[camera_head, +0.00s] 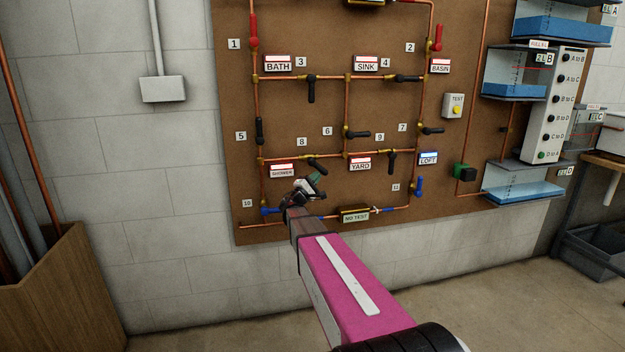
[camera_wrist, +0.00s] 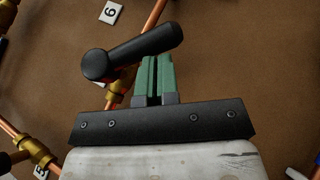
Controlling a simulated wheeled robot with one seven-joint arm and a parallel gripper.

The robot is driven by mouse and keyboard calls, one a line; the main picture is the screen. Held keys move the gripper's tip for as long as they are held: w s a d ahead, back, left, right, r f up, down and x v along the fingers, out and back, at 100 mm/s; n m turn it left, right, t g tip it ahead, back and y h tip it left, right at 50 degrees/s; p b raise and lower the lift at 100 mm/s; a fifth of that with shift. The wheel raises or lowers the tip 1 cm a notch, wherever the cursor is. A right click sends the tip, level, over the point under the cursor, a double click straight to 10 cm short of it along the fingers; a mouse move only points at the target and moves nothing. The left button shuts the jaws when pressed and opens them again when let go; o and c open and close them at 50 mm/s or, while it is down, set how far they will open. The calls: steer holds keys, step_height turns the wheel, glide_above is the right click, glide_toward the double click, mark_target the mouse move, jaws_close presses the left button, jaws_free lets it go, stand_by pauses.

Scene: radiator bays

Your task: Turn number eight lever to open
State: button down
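The number eight lever (camera_head: 317,164) is black and sits on the lower horizontal copper pipe, by the tag 8 (camera_head: 302,142). Its handle slants down and right, at an angle to the pipe. My gripper (camera_head: 317,181) is just below it. In the wrist view, a black lever (camera_wrist: 135,52) lies across the top of my gripper (camera_wrist: 155,62). The two green fingers are together with only a thin dark line between them. Their tips are at the handle's lower side near its free end; I cannot tell whether they touch. Nothing shows between the fingers.
Other levers surround it: black number nine (camera_head: 391,162), black number six (camera_head: 356,134) and blue number ten (camera_head: 269,211). The SHOWER sign (camera_head: 282,171) is left of my gripper, and the YARD sign (camera_head: 360,163) is right. A NO TEST box (camera_head: 355,215) sits below.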

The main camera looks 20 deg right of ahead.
mark_target(324, 172)
steer(key=shift+d+r, duration=0.3)
steer(key=shift+d, duration=0.35)
steer(key=shift+d+r, duration=0.25)
steer(key=shift+d, duration=0.35)
steer(key=shift+d+r, duration=0.8)
